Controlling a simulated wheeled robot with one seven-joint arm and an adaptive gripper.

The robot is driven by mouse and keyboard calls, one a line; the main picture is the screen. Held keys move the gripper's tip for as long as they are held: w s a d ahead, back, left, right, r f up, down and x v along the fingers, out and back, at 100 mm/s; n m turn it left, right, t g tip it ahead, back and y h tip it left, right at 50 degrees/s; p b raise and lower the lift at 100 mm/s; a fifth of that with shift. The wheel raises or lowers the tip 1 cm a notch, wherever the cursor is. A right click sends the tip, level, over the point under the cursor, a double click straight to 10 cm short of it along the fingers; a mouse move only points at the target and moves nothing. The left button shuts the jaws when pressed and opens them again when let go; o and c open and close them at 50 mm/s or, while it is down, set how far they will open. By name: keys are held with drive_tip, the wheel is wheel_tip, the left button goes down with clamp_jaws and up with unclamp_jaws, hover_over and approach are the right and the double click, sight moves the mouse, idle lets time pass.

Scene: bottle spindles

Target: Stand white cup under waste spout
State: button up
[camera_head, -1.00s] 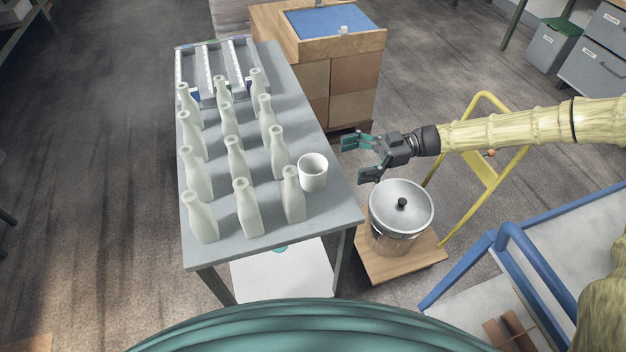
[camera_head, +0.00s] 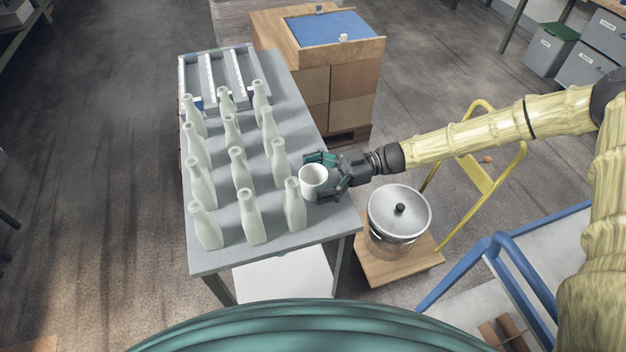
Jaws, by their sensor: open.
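The white cup (camera_head: 312,183) stands upright near the right edge of the grey table (camera_head: 265,252), beside the white bottles. My gripper (camera_head: 322,177) is open at the cup's right side, with one finger behind the cup and the other in front of it on the right. The fingers are around the cup, and I cannot tell whether they touch it. I cannot make out a waste spout in this view.
Several white bottles (camera_head: 249,217) stand in rows left of the cup, one close by (camera_head: 294,205). A rack (camera_head: 228,72) lies at the table's far end. A lidded steel pot (camera_head: 399,212) stands on a wooden-decked trolley right of the table.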

drive_tip(key=shift+s+a, duration=0.1)
drive_tip(key=shift+a, duration=0.15)
drive_tip(key=c, duration=1)
